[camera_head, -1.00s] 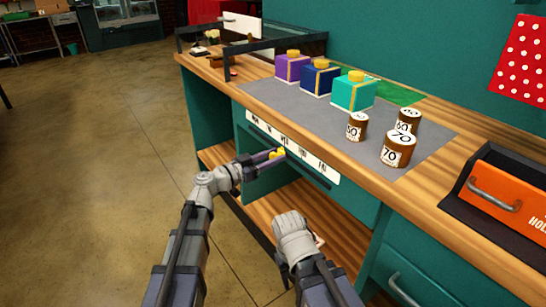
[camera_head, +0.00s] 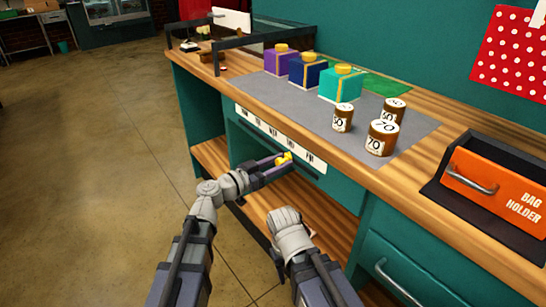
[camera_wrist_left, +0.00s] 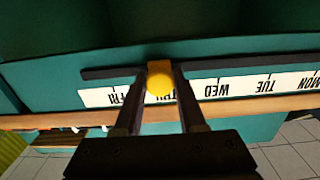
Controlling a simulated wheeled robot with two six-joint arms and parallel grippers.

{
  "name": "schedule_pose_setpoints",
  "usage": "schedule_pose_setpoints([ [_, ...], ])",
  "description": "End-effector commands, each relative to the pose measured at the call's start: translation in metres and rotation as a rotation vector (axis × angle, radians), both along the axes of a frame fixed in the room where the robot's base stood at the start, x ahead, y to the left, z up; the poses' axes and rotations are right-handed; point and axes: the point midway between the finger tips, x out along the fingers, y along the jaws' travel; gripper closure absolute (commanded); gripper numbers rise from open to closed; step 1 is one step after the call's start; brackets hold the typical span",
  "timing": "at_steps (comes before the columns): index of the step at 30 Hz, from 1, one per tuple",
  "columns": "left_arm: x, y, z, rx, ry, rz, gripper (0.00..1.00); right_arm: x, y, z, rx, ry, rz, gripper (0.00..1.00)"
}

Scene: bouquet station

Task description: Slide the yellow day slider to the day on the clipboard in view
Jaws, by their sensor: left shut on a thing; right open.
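The yellow day slider (camera_head: 284,158) sits on the dark rail under the white day strip (camera_head: 316,163) on the bench front. My left gripper (camera_head: 282,160) is shut on it, one finger on each side. In the left wrist view, where the letters are upside down, the slider (camera_wrist_left: 160,84) stands at THU and partly covers that word. WED, TUE and MON lie to its right there, FRI to its left. My right gripper (camera_head: 285,217) is low in front of the bench, apart from the slider; its fingers are mostly hidden behind the wrist. I see no readable clipboard.
On the bench's grey mat (camera_head: 240,88) stand purple (camera_head: 279,62), blue (camera_head: 306,72) and teal (camera_head: 340,84) boxes and three numbered cans (camera_head: 380,138). An orange bag holder (camera_head: 490,185) is at the right. A wooden shelf (camera_head: 325,218) lies below the rail.

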Motion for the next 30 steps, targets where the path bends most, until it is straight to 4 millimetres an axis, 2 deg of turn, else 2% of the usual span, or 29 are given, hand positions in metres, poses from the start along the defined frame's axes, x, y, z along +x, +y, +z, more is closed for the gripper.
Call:
schedule_pose_setpoints([
  [7, 0.002, 0.001, 0.001, -0.004, -0.001, 0.003, 1.00, 0.001, 0.000, 0.000, 0.000, 0.000, 0.000, 0.50],
  [8, 0.002, 0.001, 0.001, -0.004, -0.001, 0.003, 0.57, 0.001, 0.000, 0.000, 0.000, 0.000, 0.000, 0.50],
  [14, 0.002, 0.001, 0.001, -0.004, -0.001, 0.002, 0.35, 0.001, 0.000, 0.000, 0.000, 0.000, 0.000, 0.50],
  [23, 0.000, 0.003, 0.001, -0.004, -0.001, 0.003, 0.33, 0.001, 0.000, 0.000, 0.000, 0.000, 0.000, 0.50],
  [30, -0.021, 0.030, 0.001, -0.004, -0.001, 0.006, 0.33, 0.001, 0.000, 0.000, 0.000, 0.000, 0.000, 0.50],
])
